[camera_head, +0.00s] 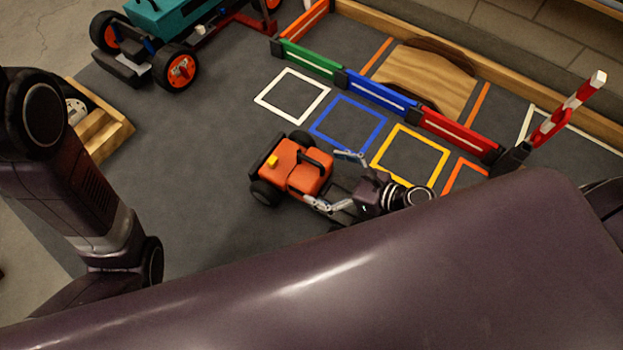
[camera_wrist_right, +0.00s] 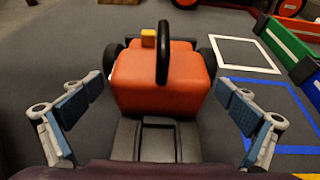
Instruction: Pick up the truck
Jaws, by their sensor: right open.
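The truck (camera_head: 295,168) is small and orange with black wheels, a black hoop over its top and a small yellow block. It stands on the dark grey mat beside the white and blue squares. In the wrist view the truck (camera_wrist_right: 160,78) sits ahead, between the fingers. My right gripper (camera_head: 338,180) is at the truck's rear end. Its blue-padded fingers, also in the wrist view (camera_wrist_right: 158,112), are spread wide on either side, apart from the orange body. My left arm comes in at the left, but its gripper is not visible.
A larger teal vehicle (camera_head: 170,18) with orange wheels stands at the upper left. Green (camera_head: 312,58), blue (camera_head: 381,92) and red (camera_head: 459,132) barriers line the squares. A red-and-white pole (camera_head: 568,108) stands at the right. A wooden ramp (camera_head: 425,78) lies behind the barriers. The mat left of the truck is clear.

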